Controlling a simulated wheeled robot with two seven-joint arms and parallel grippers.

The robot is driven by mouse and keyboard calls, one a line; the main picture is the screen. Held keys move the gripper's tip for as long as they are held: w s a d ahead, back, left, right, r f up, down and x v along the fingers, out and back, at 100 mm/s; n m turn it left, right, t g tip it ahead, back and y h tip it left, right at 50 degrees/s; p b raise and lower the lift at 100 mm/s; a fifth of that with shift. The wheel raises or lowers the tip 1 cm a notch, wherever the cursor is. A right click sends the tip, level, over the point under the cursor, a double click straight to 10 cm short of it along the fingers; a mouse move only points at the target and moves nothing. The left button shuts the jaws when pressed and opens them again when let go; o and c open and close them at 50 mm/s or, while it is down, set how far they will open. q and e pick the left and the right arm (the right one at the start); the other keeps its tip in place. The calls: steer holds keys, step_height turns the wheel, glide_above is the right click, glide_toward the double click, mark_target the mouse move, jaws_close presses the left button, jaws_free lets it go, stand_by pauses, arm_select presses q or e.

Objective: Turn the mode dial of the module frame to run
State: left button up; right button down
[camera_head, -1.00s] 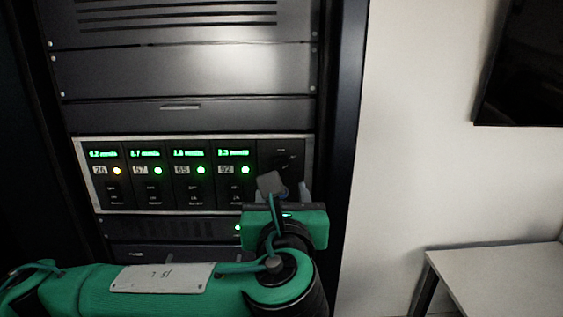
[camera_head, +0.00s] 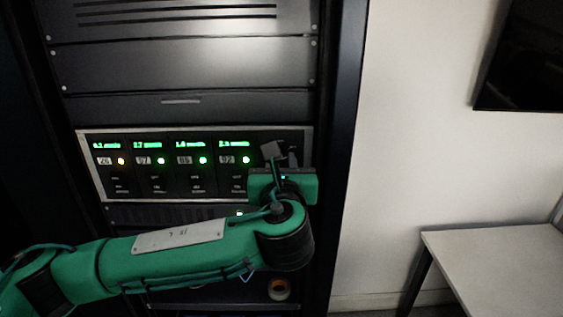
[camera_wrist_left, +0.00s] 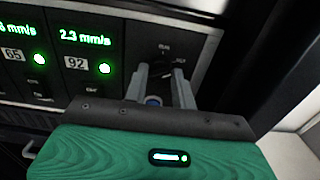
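The module frame (camera_head: 90,165) is mounted in the rack, with several modules showing green readouts. Its mode dial (camera_wrist_left: 160,62) is dark and sits on the panel at the right end, with small, barely legible labels above and to its right. My left gripper (camera_wrist_left: 162,84) is in front of this panel, its two grey fingers apart and pointing at the dial, one on each side in the wrist view. Contact with the dial cannot be made out. In the head view my left gripper (camera_head: 284,157) covers most of the dial. My right gripper is not in view.
A roll of tape (camera_head: 279,289) lies low in the rack. A white table (camera_head: 490,250) stands at the right, with a dark screen (camera_head: 525,60) on the wall above.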

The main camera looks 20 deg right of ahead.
arm_select(q)
steer(key=shift+c, duration=1)
steer(key=shift+f+n+b, duration=0.25)
steer(key=shift+n+b, duration=0.55)
steer(key=shift+b, duration=0.35)
steer(key=n+b, duration=0.7)
steer(key=shift+r+n, duration=0.1)
steer(key=shift+n, duration=0.2)
steer(key=shift+d+r+n+b, duration=0.1)
steer(key=shift+n+b, duration=0.55)
steer(key=shift+n, duration=0.65)
steer(key=shift+r, duration=0.1)
steer(key=o, duration=1)
